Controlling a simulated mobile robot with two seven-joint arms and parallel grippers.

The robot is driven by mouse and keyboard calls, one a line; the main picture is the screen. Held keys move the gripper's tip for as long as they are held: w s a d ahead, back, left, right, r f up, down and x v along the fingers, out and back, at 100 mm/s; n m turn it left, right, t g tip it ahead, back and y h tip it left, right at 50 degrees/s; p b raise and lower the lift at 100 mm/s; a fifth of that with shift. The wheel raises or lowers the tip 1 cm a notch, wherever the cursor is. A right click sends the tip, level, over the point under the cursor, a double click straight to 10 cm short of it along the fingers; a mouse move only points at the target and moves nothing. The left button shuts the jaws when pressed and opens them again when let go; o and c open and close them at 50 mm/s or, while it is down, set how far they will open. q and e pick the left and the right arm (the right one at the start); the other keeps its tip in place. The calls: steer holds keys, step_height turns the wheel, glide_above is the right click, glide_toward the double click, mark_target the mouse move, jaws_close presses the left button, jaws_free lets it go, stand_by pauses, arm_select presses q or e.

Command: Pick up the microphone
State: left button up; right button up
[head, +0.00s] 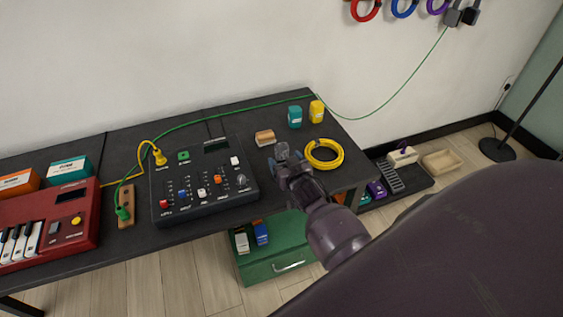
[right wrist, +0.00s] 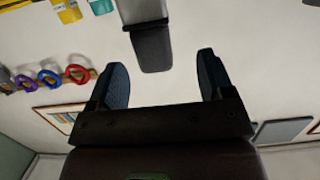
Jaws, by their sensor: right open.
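The microphone is a dark body with a lighter grey, mesh-like rounded end. In the head view its grey end (head: 282,151) shows just beyond my right gripper (head: 291,166), which hides the rest of it, near the right end of the dark table. In the right wrist view the microphone (right wrist: 151,47) comes down from the top edge, in the gap between the two fingers of my right gripper (right wrist: 165,75). The fingers are wide apart, with clear space on both sides of the microphone, and hold nothing. My left gripper is not in view.
A coiled yellow cable (head: 339,164) lies right of the gripper. A wooden block (head: 265,137), a teal jar (head: 295,117) and a yellow jar (head: 317,111) stand behind. A black mixer (head: 205,209) with knobs sits to the left. A green box (head: 270,266) is below the table edge.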

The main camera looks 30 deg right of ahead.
mark_target(284, 154)
steer(key=shift+d+x, duration=0.2)
steer(key=shift+x, duration=1.15)
steer(key=shift+d+x, duration=0.15)
steer(key=shift+x, duration=1.2)
steer(key=shift+s, duration=0.15)
steer(key=c, duration=1.2)
